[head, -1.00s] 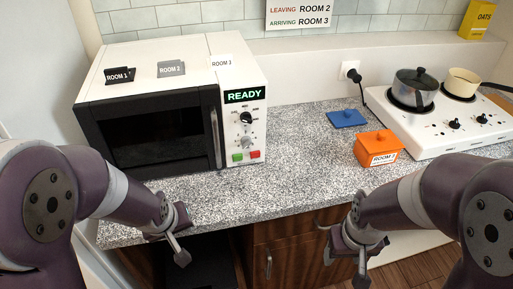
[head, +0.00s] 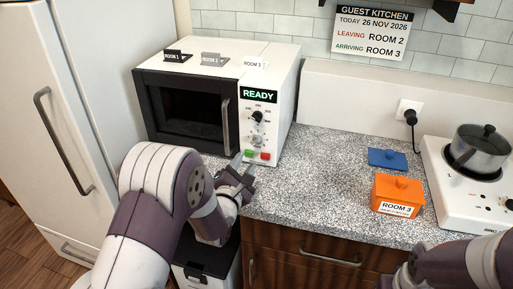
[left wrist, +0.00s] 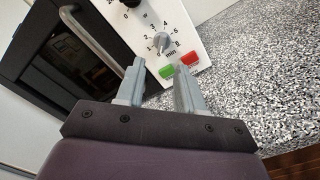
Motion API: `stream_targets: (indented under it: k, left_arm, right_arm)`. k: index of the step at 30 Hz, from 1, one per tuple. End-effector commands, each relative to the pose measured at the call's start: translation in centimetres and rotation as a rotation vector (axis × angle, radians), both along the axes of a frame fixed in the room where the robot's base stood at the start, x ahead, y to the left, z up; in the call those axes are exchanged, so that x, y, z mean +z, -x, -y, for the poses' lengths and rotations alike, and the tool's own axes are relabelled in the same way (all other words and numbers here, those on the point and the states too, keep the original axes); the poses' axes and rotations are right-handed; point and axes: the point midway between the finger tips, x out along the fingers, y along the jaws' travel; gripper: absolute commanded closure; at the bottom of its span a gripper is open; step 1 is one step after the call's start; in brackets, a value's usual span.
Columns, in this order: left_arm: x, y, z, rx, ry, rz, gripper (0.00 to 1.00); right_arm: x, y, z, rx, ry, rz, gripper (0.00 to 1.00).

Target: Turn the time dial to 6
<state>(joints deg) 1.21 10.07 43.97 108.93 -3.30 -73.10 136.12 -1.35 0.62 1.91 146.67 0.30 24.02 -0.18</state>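The white and black microwave (head: 274,68) stands on the counter with its display reading READY. In the left wrist view its lower time dial (left wrist: 161,41) is a grey knob ringed by numbers and marked min. Which number it points to is hard to tell. A black upper dial (head: 257,116) sits above it, and a green button (left wrist: 167,71) and red button (left wrist: 190,58) sit below. My left gripper (head: 244,165) is open and empty in front of the buttons, its fingertips (left wrist: 159,78) a little below the time dial and apart from it. My right gripper is out of view.
A hob (head: 440,170) with a saucepan (head: 480,150) is at the right. A fridge (head: 85,110) stands at the left.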

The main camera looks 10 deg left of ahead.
Motion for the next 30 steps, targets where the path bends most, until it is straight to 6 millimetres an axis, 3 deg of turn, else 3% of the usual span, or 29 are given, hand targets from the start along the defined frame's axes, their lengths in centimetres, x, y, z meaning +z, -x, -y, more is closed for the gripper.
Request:
stream_targets:
  k: [3, 9, 15, 23, 27, 30]
  left_arm:
    - [0.2, -3.3, 0.1, -0.001, -0.001, 0.001, 0.63]
    - [0.1, -7.4, 0.3, 0.000, -0.002, -0.001, 0.63]
    - [0.0, -8.8, 0.3, 0.001, -0.002, -0.002, 0.63]
    - [0.0, -8.9, 0.3, 0.000, -0.003, -0.001, 0.63]
    - [0.0, -8.9, 0.3, -0.001, -0.003, -0.002, 0.99]
    - [0.0, -8.9, 0.3, 0.000, -0.003, -0.003, 0.99]
  right_arm:
    - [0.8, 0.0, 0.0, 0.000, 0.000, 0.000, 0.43]
    - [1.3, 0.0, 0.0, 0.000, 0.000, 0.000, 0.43]
    - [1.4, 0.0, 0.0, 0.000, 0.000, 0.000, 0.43]
    - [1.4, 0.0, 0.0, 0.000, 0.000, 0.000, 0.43]
    - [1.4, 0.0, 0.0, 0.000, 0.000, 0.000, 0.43]
    - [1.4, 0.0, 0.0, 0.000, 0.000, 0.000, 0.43]
